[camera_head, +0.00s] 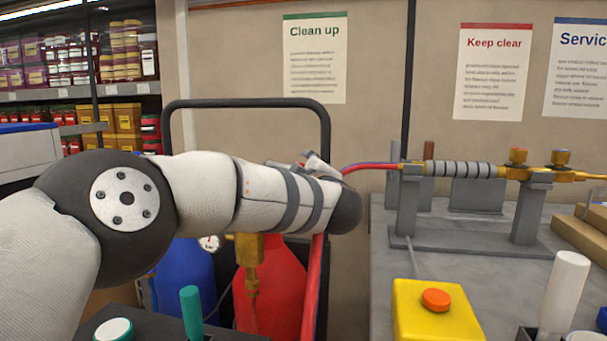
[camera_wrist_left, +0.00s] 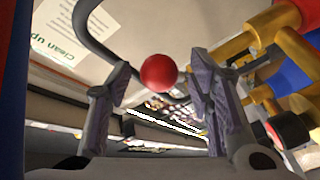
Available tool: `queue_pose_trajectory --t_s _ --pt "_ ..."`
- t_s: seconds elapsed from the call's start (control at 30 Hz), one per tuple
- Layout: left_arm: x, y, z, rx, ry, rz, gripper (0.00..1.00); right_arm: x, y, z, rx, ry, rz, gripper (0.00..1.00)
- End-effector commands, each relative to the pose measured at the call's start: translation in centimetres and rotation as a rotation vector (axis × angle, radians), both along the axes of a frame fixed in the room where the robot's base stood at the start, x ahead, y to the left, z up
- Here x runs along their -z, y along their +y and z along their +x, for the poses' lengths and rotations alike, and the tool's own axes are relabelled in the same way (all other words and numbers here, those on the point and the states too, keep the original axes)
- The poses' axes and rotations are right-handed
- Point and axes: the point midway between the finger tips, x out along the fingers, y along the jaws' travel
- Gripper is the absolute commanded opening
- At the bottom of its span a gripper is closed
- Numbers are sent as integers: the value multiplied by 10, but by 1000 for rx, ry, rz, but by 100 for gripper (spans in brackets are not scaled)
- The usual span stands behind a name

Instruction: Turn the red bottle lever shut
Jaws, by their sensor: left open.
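The red bottle (camera_head: 270,285) stands behind my left arm in the head view, with a brass valve (camera_head: 248,255) in front of it. In the left wrist view a red ball knob (camera_wrist_left: 158,73), probably the lever's end, shows between the fingertips of my left gripper (camera_wrist_left: 162,65). The fingers are apart, with a gap on both sides of the knob. The lever's shaft is not clear. In the head view my left arm hides most of the gripper and the lever. My right gripper is in neither view.
A blue bottle (camera_head: 185,280) with a gauge (camera_head: 209,243) stands left of the red one. A black frame bar (camera_head: 250,103) rises behind. Brass pipework (camera_wrist_left: 262,30) is close on the right in the wrist view. A grey bench (camera_head: 385,265) with a yellow button box (camera_head: 435,315) lies right.

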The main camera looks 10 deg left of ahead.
Motion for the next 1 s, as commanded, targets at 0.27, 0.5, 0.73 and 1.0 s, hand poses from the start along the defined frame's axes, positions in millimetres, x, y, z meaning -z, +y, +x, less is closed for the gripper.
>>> queue_pose_trajectory --t_s 0.27,0.5,0.73,1.0 --pt "-2 -24 -64 4 -2 3 48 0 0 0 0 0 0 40" --pt "-2 -37 -101 3 -5 2 48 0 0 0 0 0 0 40" --pt "-2 -38 -105 2 -4 2 48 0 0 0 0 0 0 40" --pt "-25 -1 -96 59 -151 273 0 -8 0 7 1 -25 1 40"
